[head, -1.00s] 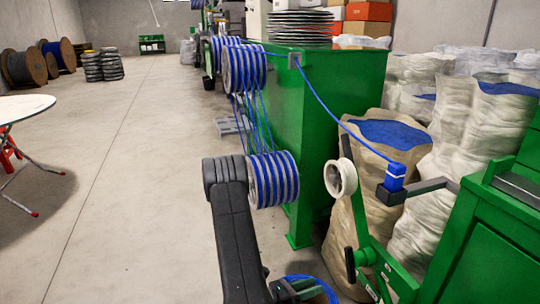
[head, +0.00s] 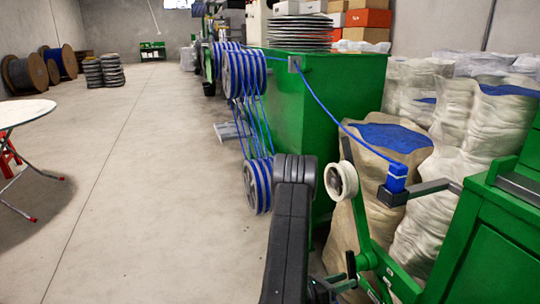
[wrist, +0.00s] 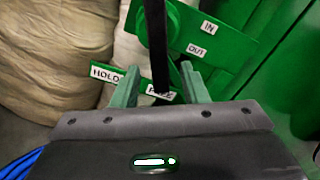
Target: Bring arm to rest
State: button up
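My black arm (head: 288,235) reaches down through the lower middle of the head view, and my gripper is low in that view, partly hidden by the arm. In the wrist view my gripper (wrist: 160,72) has two green fingers spread apart. A black bar (wrist: 157,40) shows in the gap between them, with clear space on both sides. Behind it is a green plate (wrist: 185,35) with labels IN and OUT. A lower strip (wrist: 110,76) reads HOLD, and its other label is partly covered. Blue cable (head: 320,105) runs from the green cabinet to a blue block (head: 397,177).
A green stand with a white roller (head: 342,181) is close to the right of my arm. Sacks (head: 380,150) and a green machine (head: 485,255) fill the right. Blue-wound pulleys (head: 252,187) are left of the arm. Open floor (head: 140,190) lies further left.

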aim_at(351, 276)
jog(key=x, duration=0.3)
jog(key=shift+d, duration=0.3)
jog(key=shift+w+f+m+b, duration=0.15)
jog(key=shift+m+b, duration=0.15)
jog(key=shift+b, duration=0.3)
jog(key=shift+w+a+m+b, duration=0.1)
jog(key=shift+w+m+b, duration=0.15)
jog(key=shift+m, duration=0.45)
jog(key=shift+w+a+m+b, duration=0.15)
jog(key=shift+m+b, duration=0.2)
jog(key=shift+m, duration=0.35)
